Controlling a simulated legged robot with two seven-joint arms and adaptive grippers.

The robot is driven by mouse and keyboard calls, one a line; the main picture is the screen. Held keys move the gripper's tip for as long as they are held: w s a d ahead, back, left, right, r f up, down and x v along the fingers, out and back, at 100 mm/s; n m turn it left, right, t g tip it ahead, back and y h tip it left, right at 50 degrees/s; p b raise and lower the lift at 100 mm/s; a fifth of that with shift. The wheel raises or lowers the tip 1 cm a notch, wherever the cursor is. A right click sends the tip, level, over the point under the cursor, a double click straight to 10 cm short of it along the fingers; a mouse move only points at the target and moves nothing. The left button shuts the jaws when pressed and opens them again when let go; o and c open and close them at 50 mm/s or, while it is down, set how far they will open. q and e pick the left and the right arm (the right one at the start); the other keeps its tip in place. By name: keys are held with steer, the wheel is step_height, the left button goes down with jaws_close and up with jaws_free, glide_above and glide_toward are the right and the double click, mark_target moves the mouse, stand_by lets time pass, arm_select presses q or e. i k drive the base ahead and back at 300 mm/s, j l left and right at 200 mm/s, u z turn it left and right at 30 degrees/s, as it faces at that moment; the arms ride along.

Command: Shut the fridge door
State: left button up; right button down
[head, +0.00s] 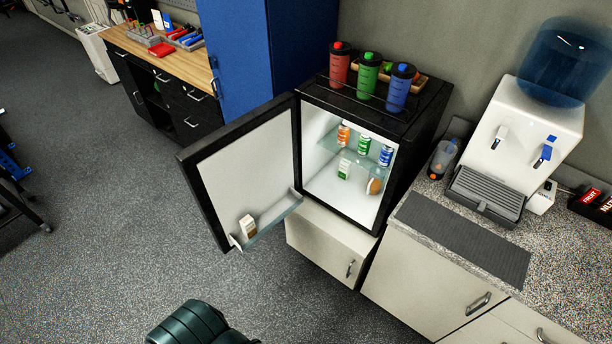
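The small black fridge (416,115) stands on a white cabinet, with its white interior facing me. Its door (236,163) is wide open and swung out to the left, showing the white inner panel. A door shelf (270,219) holds a small carton (248,225). Inside the fridge, cans (364,145) stand on a glass shelf, with a small carton (344,169) and a brownish item (375,186) below. A dark green rounded part at the bottom edge seems to be part of my own arm, apart from the door. Neither gripper's fingers show.
Three bottles (368,75) and a wooden tray (417,83) are on top of the fridge. A water dispenser (523,140) and dark mat (463,237) sit on the right counter. A blue cabinet (250,50) stands behind the door. The grey floor (110,220) at left is open.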

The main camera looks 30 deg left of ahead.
mark_target(249, 166)
steer(key=j+z, duration=0.4)
steer(key=j, duration=0.15)
steer(key=j+z, duration=0.35)
steer(key=j, duration=0.2)
steer(key=k+j+z, duration=0.2)
steer(key=j+z, duration=0.2)
steer(key=j, duration=0.15)
